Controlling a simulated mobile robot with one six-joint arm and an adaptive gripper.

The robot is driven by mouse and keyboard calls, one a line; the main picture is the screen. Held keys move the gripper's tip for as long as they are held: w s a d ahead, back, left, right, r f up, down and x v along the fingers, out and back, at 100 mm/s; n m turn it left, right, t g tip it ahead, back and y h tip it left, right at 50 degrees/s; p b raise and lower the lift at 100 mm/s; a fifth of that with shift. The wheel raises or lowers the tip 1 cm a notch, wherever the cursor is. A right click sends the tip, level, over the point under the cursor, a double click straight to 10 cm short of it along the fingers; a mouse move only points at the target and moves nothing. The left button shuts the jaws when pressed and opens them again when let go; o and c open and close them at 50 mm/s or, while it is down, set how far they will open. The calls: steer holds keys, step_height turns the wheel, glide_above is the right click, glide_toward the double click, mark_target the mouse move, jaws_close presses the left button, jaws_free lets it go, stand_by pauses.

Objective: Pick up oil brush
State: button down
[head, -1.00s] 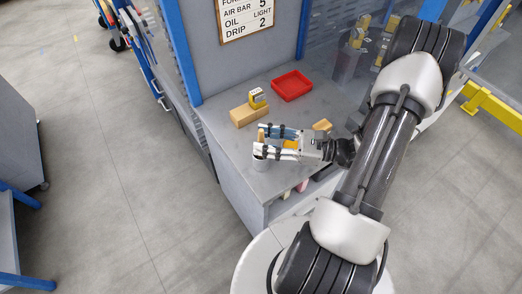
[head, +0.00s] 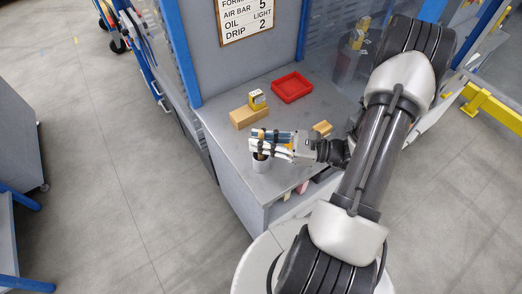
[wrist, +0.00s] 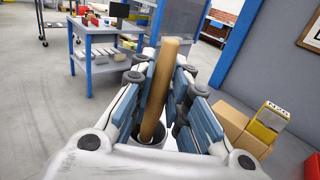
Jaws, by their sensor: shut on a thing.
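The oil brush shows in the wrist view as a thick wooden handle (wrist: 165,75), standing slightly tilted between my fingers. My gripper (wrist: 172,100) is shut on this handle, with the blue finger pads on either side of it. In the head view my gripper (head: 264,143) is above a small grey-white cup (head: 260,164) near the left front edge of the counter. The lower end of the brush is hidden by the fingers and the cup, so I cannot tell whether it is still inside the cup.
The grey counter (head: 228,141) also bears a wooden block (head: 248,117), a yellow labelled item (head: 258,99), a red tray (head: 292,87) and a small wooden piece (head: 323,128). A sign (head: 246,20) hangs on the panel behind. The counter's middle is mostly clear.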

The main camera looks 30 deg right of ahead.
steer(key=shift+r, duration=0.1)
step_height(320, 180, up, 20)
steer(key=p, duration=0.6)
stand_by(1.8)
